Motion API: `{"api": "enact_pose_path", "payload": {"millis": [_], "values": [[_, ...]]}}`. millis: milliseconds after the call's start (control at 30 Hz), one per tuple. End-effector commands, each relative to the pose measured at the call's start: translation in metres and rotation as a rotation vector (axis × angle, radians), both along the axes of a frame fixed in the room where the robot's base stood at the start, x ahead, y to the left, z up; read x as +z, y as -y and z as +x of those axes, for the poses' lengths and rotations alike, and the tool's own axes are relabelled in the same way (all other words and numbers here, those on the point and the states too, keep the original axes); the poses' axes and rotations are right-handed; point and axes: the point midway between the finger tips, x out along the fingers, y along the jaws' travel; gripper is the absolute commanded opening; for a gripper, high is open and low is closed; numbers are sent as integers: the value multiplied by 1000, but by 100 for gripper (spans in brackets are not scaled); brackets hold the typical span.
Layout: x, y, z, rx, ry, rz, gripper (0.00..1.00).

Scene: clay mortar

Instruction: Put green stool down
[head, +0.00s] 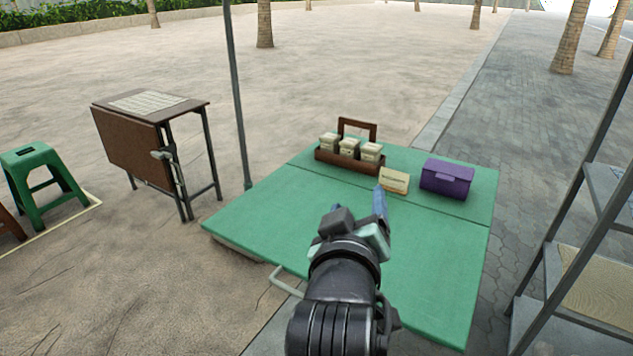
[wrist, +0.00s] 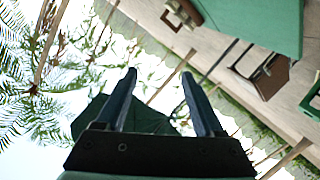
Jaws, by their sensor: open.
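The green stool (head: 42,185) stands upright on the ground at the far left of the head view, inside a pale outline (head: 92,201). A green piece at the right edge of the wrist view (wrist: 312,98) looks like the same stool, cut off by the frame. My gripper (head: 381,198) is above the green table (head: 430,270), well to the right of the stool and apart from it. In the wrist view my gripper (wrist: 158,80) has its two fingers spread, with nothing held between them. A dark green shape behind the fingers is unclear.
A brown folding table (head: 128,150) stands between the stool and a thin pole (head: 236,95). The green table bears a brown caddy (head: 346,162) with jars, a small card box (head: 394,181) and a purple box (head: 446,179). A metal shelf (head: 585,255) is at right.

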Motion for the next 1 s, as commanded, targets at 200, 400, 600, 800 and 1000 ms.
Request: {"api": "enact_pose_path", "payload": {"millis": [200, 400, 600, 800, 1000], "values": [[202, -37, -65, 161, 618, 263, 70], [291, -54, -142, 317, 942, 417, 70], [310, -57, -165, 367, 1022, 458, 70], [310, -57, -164, 365, 1019, 456, 70], [323, -57, -163, 364, 1017, 456, 70]]}}
